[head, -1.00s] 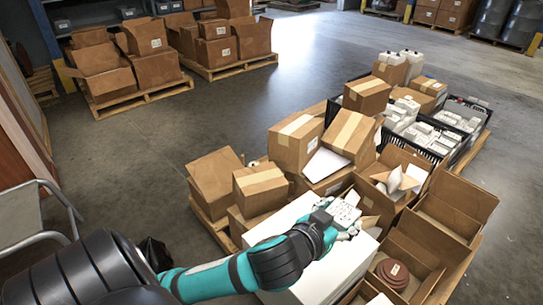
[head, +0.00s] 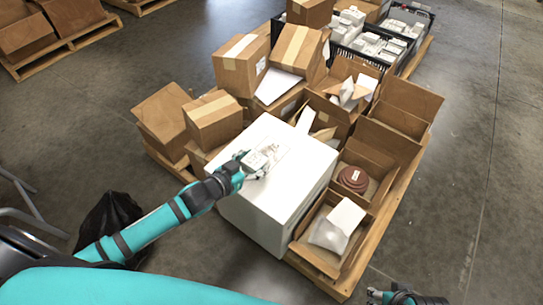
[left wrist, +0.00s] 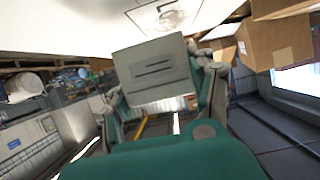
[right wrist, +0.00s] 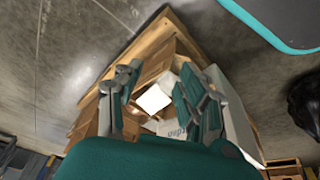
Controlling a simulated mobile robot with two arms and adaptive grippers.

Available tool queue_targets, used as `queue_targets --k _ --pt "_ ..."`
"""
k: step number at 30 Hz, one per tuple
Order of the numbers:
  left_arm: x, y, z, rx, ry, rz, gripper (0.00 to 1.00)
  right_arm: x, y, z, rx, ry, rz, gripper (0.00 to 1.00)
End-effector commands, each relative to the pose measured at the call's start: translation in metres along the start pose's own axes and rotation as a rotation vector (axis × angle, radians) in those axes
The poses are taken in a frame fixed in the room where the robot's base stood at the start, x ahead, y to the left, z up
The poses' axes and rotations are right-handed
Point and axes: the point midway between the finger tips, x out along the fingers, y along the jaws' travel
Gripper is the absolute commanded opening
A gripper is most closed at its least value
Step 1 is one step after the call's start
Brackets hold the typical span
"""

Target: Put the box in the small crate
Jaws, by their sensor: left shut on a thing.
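My left gripper (head: 242,168) is shut on a small pale box (head: 264,157), over the top of a large white box. The left wrist view shows the held box (left wrist: 155,70) between the fingers, with dark lines on its near face. In the head view I cannot tell whether it touches the white surface below. Two black crates (head: 350,54) stand at the top, filled with small white boxes; I cannot tell which is the small one. My right gripper (head: 395,297) is at the bottom edge, and in the right wrist view (right wrist: 158,95) its fingers are apart and empty.
The large white box (head: 285,185) stands on a wooden pallet (head: 335,285) among open cartons. Stacked closed cartons (head: 213,120) stand at its left. A dark bag (head: 108,220) lies on the floor at left. Floor right of the pallet is clear.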

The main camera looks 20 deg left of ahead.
Motion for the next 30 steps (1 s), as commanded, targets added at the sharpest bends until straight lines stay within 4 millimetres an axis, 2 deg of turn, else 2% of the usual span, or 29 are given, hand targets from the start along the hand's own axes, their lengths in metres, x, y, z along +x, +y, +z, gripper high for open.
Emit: queue_targets --k 1,3,7,9,15,22,30 --pt "0.016 0.000 -0.006 0.002 0.007 -0.001 0.16 -0.007 0.000 -0.001 0.001 0.009 0.001 0.40" --pt "0.034 0.000 -0.011 0.003 0.007 0.000 0.16 -0.021 0.001 -0.002 0.002 0.016 0.002 0.40" --pt "0.061 0.000 -0.020 0.002 0.004 -0.001 0.16 -0.043 0.001 -0.001 0.003 0.027 0.003 0.40" --pt "0.072 0.000 -0.022 0.001 0.003 -0.001 0.16 -0.043 0.001 0.000 0.004 0.025 0.003 0.40" --pt "0.083 0.001 -0.022 -0.001 0.000 0.000 0.16 -0.045 0.001 0.001 0.004 0.026 0.003 0.40" --pt "0.094 0.001 0.006 0.000 -0.001 -0.001 0.16 -0.030 0.001 0.005 0.004 0.026 0.003 0.40" --pt "0.094 0.001 0.006 0.000 0.001 0.001 0.16 -0.031 0.001 0.004 0.004 0.025 0.003 0.40"
